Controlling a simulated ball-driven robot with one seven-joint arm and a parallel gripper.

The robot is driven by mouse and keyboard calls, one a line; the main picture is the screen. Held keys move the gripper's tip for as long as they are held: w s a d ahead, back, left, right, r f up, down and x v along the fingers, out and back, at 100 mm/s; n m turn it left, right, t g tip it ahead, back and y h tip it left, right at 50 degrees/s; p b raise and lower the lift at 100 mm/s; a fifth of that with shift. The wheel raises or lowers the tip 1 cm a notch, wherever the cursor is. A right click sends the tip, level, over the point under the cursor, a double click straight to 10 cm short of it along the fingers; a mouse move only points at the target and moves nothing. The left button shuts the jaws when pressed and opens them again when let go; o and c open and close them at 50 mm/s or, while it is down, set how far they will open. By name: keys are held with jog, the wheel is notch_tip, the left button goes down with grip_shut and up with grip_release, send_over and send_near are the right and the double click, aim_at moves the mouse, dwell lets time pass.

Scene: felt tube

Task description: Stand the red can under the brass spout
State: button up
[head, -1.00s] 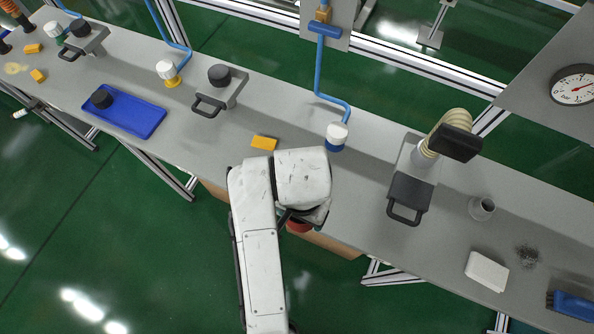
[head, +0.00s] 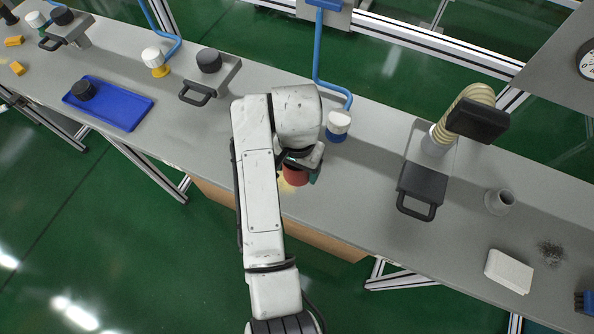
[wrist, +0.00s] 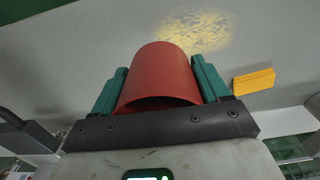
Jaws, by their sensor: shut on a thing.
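The red can (head: 295,175) is in my gripper (head: 297,166), over the front part of the grey bench. In the wrist view the can (wrist: 162,72) fills the space between two teal fingers, which touch its sides. My arm hides part of it in the head view, and I cannot tell its height above the bench. Blue pipes end in white outlets: one with a blue collar (head: 338,125) just beyond and right of the can, one with a yellow collar (head: 156,61) farther left. I cannot tell whether either is the brass spout.
A pale yellow patch (wrist: 195,32) marks the bench by the can; a yellow block (wrist: 253,80) lies to its right in the wrist view. A handled grey unit with a ribbed hose (head: 420,175) stands right. A blue tray (head: 108,103) lies left.

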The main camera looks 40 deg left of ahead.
jog(key=shift+w+a+f, duration=0.3)
jog(key=shift+w+f, duration=0.05)
jog(key=shift+f, duration=0.2)
jog(key=shift+w+a+f, duration=0.25)
jog(key=shift+w+f, duration=0.05)
jog(key=shift+f, duration=1.7)
jog(key=shift+f, duration=0.1)
jog(key=o, duration=1.1)
